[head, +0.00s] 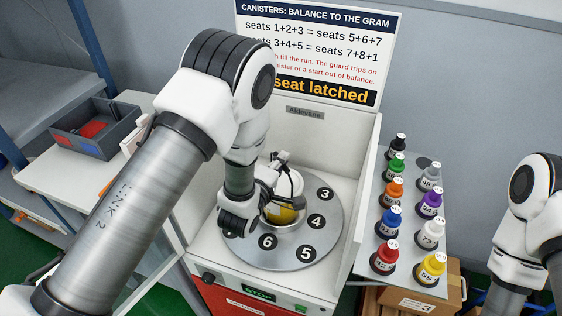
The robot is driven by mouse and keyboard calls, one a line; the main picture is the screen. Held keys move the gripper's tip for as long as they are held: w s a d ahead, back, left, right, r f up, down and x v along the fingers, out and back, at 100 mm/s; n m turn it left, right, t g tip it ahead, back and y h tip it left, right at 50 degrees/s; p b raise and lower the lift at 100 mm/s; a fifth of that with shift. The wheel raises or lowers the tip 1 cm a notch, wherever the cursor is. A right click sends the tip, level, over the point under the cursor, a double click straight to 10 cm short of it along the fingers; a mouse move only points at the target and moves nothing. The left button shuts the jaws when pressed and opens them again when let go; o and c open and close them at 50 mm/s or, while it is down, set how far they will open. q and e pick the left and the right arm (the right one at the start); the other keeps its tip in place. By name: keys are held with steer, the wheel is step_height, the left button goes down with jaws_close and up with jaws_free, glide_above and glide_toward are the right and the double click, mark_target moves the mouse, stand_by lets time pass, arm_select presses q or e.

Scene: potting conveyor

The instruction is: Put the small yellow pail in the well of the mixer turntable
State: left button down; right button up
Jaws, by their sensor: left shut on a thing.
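The mixer turntable (328,228) is a grey disc with black numbered seats, of which 3, 4, 5 and 6 show. A round metal well rim (284,227) stands at its middle. The small yellow pail (283,215) shows yellow low down at the well, under a whitish upper part. My left gripper (272,190) reaches down over the turntable and is shut on the pail, at its left side. My arm and gripper hide the left of the disc and part of the pail. I cannot tell whether the pail touches the well floor. My right gripper is out of view.
White walls enclose the turntable at the back and sides. A rack (412,270) with several coloured bottles stands at right. A grey divided bin (100,128) sits on the left table. A green STOP display (259,295) is on the front. My right arm is at the right edge.

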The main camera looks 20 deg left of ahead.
arm_select(q)
steer(key=shift+f, duration=0.1)
steer(key=c, duration=1.2)
jaws_free()
